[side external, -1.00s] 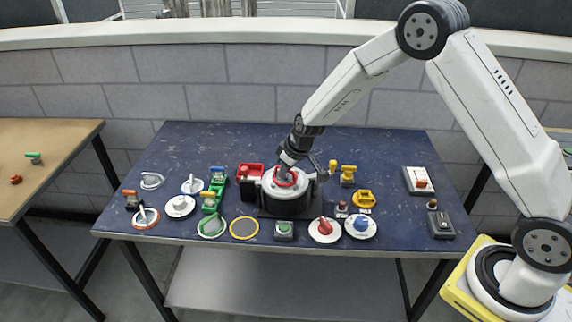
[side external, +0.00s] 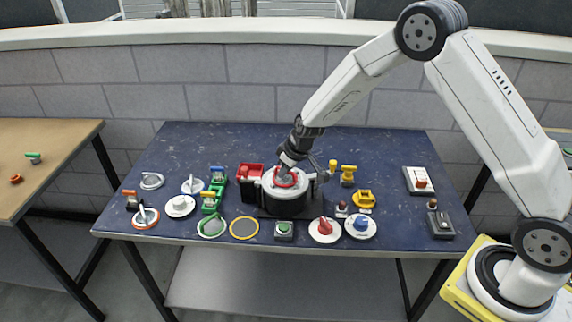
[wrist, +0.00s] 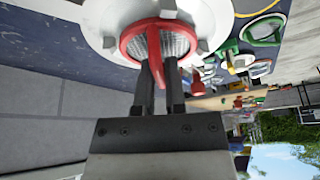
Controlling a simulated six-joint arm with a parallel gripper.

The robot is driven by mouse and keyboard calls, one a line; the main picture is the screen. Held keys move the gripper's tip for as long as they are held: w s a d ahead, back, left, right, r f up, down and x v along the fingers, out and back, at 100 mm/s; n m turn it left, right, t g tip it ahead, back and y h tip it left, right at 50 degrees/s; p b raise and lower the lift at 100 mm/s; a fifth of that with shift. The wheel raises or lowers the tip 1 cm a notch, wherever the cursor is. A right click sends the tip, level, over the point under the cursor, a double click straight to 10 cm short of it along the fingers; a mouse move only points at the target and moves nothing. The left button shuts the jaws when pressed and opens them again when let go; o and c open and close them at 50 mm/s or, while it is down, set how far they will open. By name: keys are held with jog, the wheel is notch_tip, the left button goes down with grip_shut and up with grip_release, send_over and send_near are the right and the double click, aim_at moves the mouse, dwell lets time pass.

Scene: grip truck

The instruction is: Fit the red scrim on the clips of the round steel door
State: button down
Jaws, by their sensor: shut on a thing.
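The red scrim is a red ring with mesh and a red cross bar; in the wrist view the red scrim (wrist: 128,40) lies against the pale round face of the steel door. My gripper (wrist: 158,80) is shut on its red bar. In the side view, my gripper (side external: 287,172) reaches down onto the top of the round steel door (side external: 277,191), and the red scrim (side external: 292,182) shows around the fingertips. Grey clips (wrist: 109,42) stand around the ring in the wrist view. I cannot tell whether the clips hold the ring.
The back of the blue table (side external: 220,140) is clear.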

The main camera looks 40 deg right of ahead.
jog(key=shift+f, duration=0.15)
jog(key=shift+c, duration=1.4)
grip_release()
jog(key=shift+r, duration=3.75)
jog(key=shift+s, duration=0.15)
